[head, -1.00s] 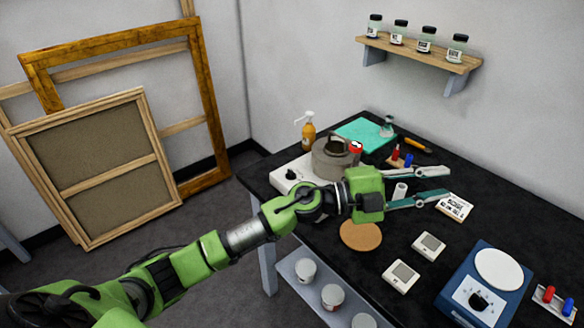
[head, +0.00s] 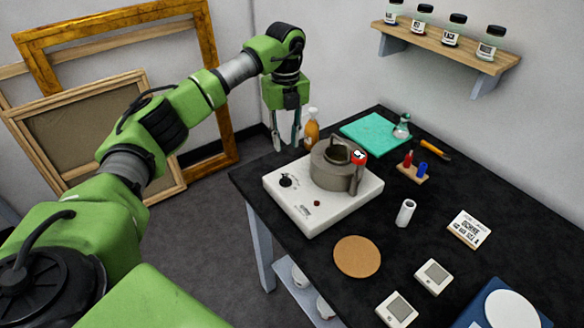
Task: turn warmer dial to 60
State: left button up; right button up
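The white warmer (head: 350,212) sits at the left corner of the black table in the head view. Its black dial (head: 286,181) is on the left part of its front; the scale marks are too small to read. A grey-brown pot (head: 328,172) stands on the warmer. My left gripper (head: 285,148) points down, with a gap between its two fingers and nothing held. In the picture it is just above the dial and apart from it; its exact depth is hard to tell. My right gripper is not in view.
An amber bottle (head: 312,130) stands close to the right of my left gripper. A cork mat (head: 357,257) lies in front of the warmer. A white cylinder (head: 405,213), a teal mat (head: 376,134) and a small rack (head: 412,174) are to the right. The table's left edge is near the warmer.

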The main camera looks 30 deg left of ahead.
pick_arm(q)
jog(key=p, duration=0.2)
send_near(286, 178)
notch_tip(286, 178, down, 4)
jog(key=shift+f+p, duration=0.15)
jog(key=shift+p, duration=0.2)
notch_tip(286, 178, down, 3)
jog(key=shift+f+p, duration=0.2)
jog(key=shift+p, duration=0.15)
jog(key=shift+f, duration=0.5)
jog(key=shift+c, duration=0.4)
grip_shut()
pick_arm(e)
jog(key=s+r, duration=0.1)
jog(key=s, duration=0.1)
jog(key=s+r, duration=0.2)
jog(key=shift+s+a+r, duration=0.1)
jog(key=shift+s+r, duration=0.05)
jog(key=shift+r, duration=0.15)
